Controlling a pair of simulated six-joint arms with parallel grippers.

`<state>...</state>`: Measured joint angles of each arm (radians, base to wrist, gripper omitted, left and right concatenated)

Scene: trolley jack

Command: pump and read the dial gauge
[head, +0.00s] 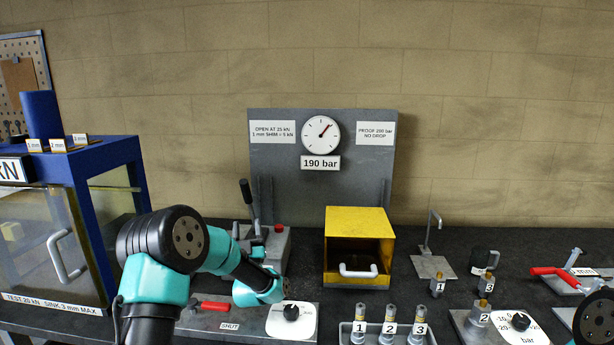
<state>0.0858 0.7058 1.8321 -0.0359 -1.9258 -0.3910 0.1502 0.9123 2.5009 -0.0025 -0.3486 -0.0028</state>
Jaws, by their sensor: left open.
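A grey pump block (275,250) with a red knob and an upright, slightly tilted lever (248,200) with a black grip stands below left of the gauge. My left gripper (272,289) is low in front of the pump block, above the red-handled SHUT valve (210,306) and beside a black knob on a white dial plate (291,316). It is open; its fingertips are mostly hidden. My right gripper is out of view.
A yellow box (358,235) with a white handle stands right of the pump. Numbered valves in a tray (346,333) stand at the front. A blue-framed press cabinet (112,190) is at left. A second dial plate (521,325) and red-handled tool (552,272) are at right.

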